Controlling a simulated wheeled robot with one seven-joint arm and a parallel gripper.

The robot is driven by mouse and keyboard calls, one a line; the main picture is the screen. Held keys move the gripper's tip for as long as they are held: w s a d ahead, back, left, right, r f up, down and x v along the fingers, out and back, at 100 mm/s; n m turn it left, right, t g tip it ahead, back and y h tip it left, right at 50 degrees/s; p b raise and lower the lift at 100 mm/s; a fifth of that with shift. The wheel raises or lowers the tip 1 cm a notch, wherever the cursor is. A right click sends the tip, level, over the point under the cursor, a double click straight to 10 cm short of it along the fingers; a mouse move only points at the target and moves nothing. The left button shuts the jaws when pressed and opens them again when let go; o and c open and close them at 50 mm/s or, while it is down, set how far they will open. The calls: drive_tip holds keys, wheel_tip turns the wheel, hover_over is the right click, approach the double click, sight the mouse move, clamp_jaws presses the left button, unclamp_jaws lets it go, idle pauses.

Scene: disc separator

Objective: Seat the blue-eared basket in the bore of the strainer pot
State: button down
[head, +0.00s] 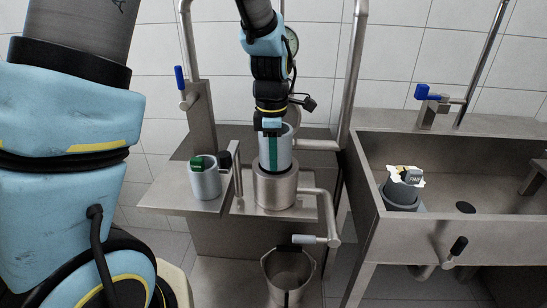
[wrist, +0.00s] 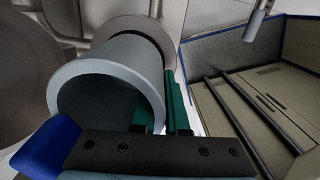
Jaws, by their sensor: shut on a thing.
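My gripper (head: 270,127) is shut on the wall of a pale grey cylinder (head: 284,143), which I take to be the basket. Green finger-like strips lie along its wall, also in the wrist view (wrist: 178,105). The cylinder (wrist: 95,72) is open towards the wrist camera. A dark blue piece (wrist: 48,145) shows at lower left there; I cannot tell whether it is an ear. The metal strainer pot (head: 275,190) stands directly below. The cylinder's lower end is at the pot's mouth; how deep it reaches inside is hidden.
A grey cup with a green piece (head: 205,183) stands left on the metal shelf. A vertical pipe rises beside the pot and a handled pipe (head: 322,200) is at its right. A bucket (head: 288,275) hangs below. The sink (head: 450,232) at right holds another grey cup (head: 401,195).

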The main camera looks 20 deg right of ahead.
drive_tip(key=shift+f+b, duration=0.35)
drive_tip(key=shift+f, duration=0.3)
drive_tip(key=c, duration=0.9)
unclamp_jaws()
drive_tip(key=shift+o, duration=0.2)
drive_tip(key=shift+r, duration=0.1)
wheel_tip(320, 180, up, 11)
drive_tip(key=shift+a+f+b, duration=0.1)
drive_tip(key=shift+f+b, duration=0.05)
drive_tip(key=shift+b, duration=0.45)
